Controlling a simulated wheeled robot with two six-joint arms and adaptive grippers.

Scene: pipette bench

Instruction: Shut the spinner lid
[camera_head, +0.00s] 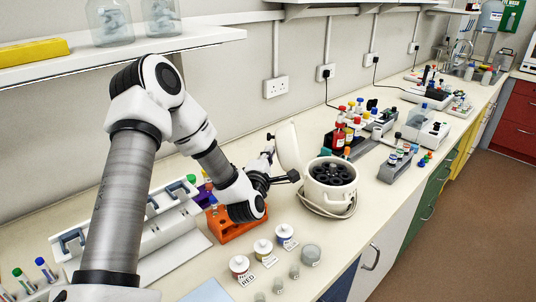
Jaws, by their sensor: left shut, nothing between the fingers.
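The spinner (331,184) is a round cream-white device on the bench, with a dark rotor with several holes showing inside. Its lid (289,147) is a pale disc standing open, raised at the spinner's left rear. My left gripper (291,177) is dark and shut, with nothing in it. It is just left of the spinner's bowl, below the raised lid. I cannot tell whether it touches the lid or the rim. My right gripper is not in view.
An orange rack (232,224) stands under my left arm. Labelled jars (263,248) and small cups stand in front of the spinner. Red-labelled bottles (340,138) and a grey tube rack (395,165) are behind and to its right. A shelf (120,55) overhangs at upper left.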

